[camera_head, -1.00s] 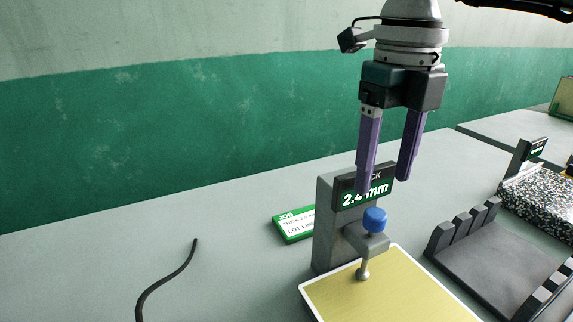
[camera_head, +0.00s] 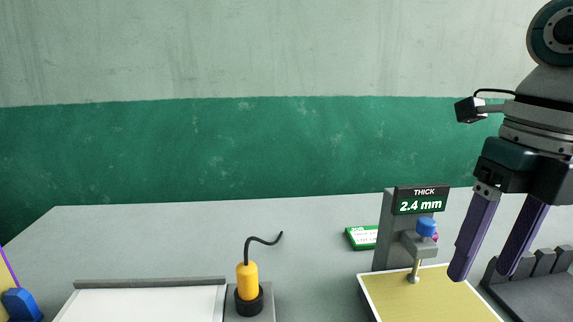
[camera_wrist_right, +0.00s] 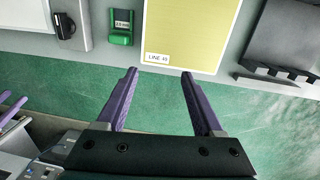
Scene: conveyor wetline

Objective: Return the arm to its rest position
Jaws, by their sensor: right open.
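My right gripper (camera_head: 481,275) hangs fingers down at the right of the head view. Its two purple fingers are apart with nothing between them, and it also shows open and empty in the right wrist view (camera_wrist_right: 158,72). My left gripper is not in the head view. Two purple bars (camera_wrist_right: 12,108) at the left edge of the wrist view may be its fingers, but are too cut off to tell.
A thickness gauge (camera_head: 404,201) reading 2.4 mm, with a blue knob (camera_head: 427,227), stands at the board's back edge. A green label box (camera_head: 361,238) lies behind it. A dark slotted rack (camera_head: 545,262) is at right. A yellow-handled tool (camera_head: 247,276) and white panel (camera_head: 150,305) are left.

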